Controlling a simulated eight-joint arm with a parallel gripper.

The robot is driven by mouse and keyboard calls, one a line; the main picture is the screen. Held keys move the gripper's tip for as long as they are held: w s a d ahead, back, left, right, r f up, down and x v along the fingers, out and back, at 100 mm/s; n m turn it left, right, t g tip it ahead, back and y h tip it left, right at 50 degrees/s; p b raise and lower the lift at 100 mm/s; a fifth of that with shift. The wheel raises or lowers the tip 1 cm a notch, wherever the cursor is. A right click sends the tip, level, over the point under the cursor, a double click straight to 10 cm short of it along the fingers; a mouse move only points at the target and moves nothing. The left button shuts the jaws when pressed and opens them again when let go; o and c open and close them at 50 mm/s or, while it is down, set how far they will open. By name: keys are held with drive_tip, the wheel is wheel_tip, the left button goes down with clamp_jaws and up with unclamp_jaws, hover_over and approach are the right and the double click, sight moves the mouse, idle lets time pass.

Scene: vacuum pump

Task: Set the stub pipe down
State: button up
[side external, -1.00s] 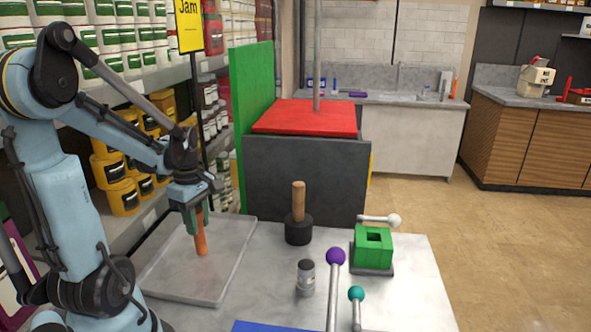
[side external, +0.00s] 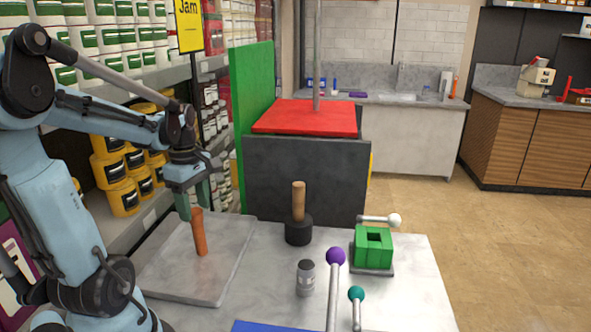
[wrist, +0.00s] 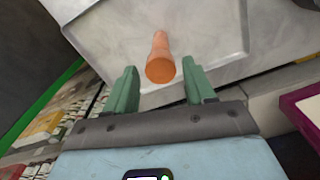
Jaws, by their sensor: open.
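The stub pipe (side external: 200,233) is an orange-brown cylinder standing upright on the pale grey tray (side external: 178,281) at the left of the table. In the wrist view the pipe (wrist: 160,62) shows end-on beyond and between my fingertips, with the tray (wrist: 213,30) behind it. My gripper (side external: 195,207) is open and empty, with green fingers, just above and slightly left of the pipe's top. The fingers (wrist: 160,82) stand apart from the pipe on both sides in the wrist view.
A black-based post with a wooden handle (side external: 299,202) stands right of the tray. A small grey canister (side external: 306,278), purple-knobbed lever (side external: 335,257), teal-knobbed lever (side external: 356,293) and green block fixture (side external: 373,247) are farther right. A dark box with a red top (side external: 305,117) stands behind.

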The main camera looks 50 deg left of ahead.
wheel_tip(320, 180, up, 8)
drive_tip(key=shift+d+f, duration=0.1)
drive_tip(key=shift+f, duration=0.15)
drive_tip(key=w+d+f+m+t, duration=0.2)
drive_tip(key=w+d+m+t, duration=0.1)
drive_tip(key=d+m, duration=0.8)
drive_tip(key=w+d+f+m+t, duration=0.3)
drive_tip(key=w+d+m+t, duration=0.1)
drive_tip(key=d+m, duration=0.6)
drive_tip(key=w+m, duration=0.1)
drive_tip(key=m, duration=0.2)
drive_tip(key=shift+w+d, duration=0.2)
drive_tip(key=shift+d, duration=0.2)
drive_tip(key=shift+f, duration=0.1)
